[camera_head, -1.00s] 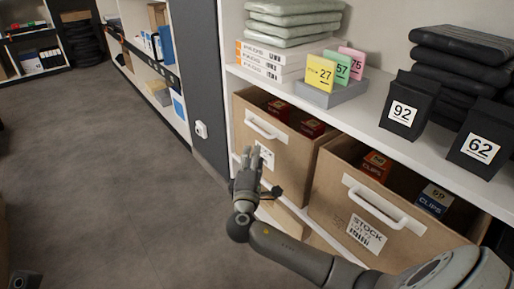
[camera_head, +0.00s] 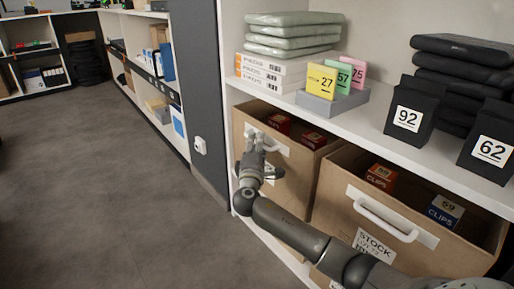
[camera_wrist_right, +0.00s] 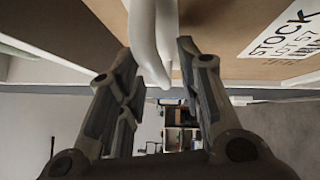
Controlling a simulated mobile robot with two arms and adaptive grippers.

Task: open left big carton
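The left big carton (camera_head: 302,188) is a brown box on the lower shelf, with a white handle (camera_head: 280,147) on its front and red boxes inside. My right gripper (camera_head: 256,143) is at the left part of this handle, partly covering it. In the right wrist view, the white handle (camera_wrist_right: 150,35) lies between the two spread fingers of my right gripper (camera_wrist_right: 160,62). The fingers are apart, and I see no clear grip on the handle. The carton stands in its shelf bay. My left gripper is not in view.
The right big carton (camera_head: 335,215) stands beside it, with its own handle and small boxes inside. The shelf board (camera_head: 365,125) above bears black boxes, number cards and stacked packs. A grey pillar (camera_head: 200,90) stands left. The floor (camera_head: 100,200) is clear.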

